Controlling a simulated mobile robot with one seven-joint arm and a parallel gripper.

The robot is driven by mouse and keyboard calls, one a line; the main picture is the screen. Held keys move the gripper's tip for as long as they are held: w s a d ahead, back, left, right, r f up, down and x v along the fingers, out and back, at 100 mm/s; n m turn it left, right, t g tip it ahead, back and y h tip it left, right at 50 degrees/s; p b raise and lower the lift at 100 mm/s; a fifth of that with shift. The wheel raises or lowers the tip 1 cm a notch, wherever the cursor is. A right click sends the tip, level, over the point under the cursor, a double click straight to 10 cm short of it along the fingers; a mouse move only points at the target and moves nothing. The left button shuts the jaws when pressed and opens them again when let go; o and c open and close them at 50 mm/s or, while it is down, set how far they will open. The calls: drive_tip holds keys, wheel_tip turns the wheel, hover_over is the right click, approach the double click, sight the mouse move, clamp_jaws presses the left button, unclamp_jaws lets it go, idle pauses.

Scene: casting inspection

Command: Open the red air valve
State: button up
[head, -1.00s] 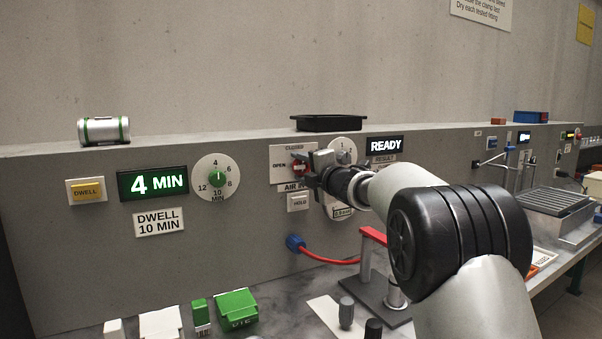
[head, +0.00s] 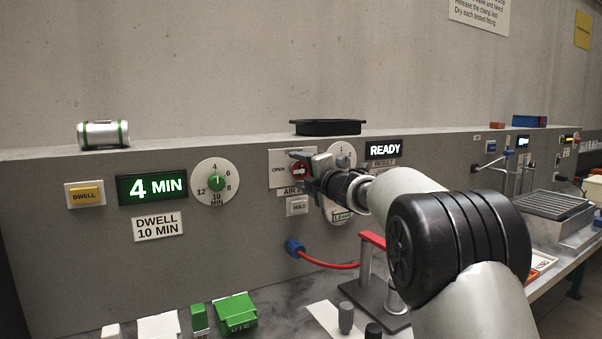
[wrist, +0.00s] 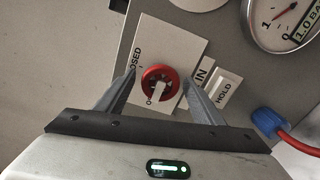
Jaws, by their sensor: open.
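The "OPEN" label is at the plate's left side. I cannot tell whether the fingers touch the knob.
A HOLD button (head: 297,206) sits below the valve, with a blue connector (head: 294,247) and red hose lower down. A gauge (wrist: 285,18) is beside the valve plate. A black tray (head: 328,127) stands on the panel's top. A red-handled clamp (head: 372,240) stands below my arm.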

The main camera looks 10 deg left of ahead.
drive_tip(key=shift+s, duration=0.1)
drive_tip(key=v, duration=1.7)
drive_tip(key=shift+s+d, duration=0.1)
drive_tip(key=shift+d, duration=0.15)
drive_tip(key=s+d+f+m+g+h, duration=0.1)
drive_tip(key=s+d+f+m+h, duration=0.3)
drive_tip(key=s+d+m+h, duration=1)
drive_tip(key=s+f+m+g+y, duration=0.2)
drive_tip(key=s+f+m+g, duration=0.35)
drive_tip(key=s, duration=0.55)
drive_tip(key=s+f+m+g+y, duration=0.2)
drive_tip(key=s+f+m, duration=0.55)
drive_tip(key=s, duration=0.35)
wheel_tip(320, 180, up, 23)
drive_tip(key=s+p, duration=0.2)
drive_tip(key=p, duration=2.2)
drive_tip(key=shift+a+g, duration=0.35)
drive_tip(key=shift+g, duration=0.1)
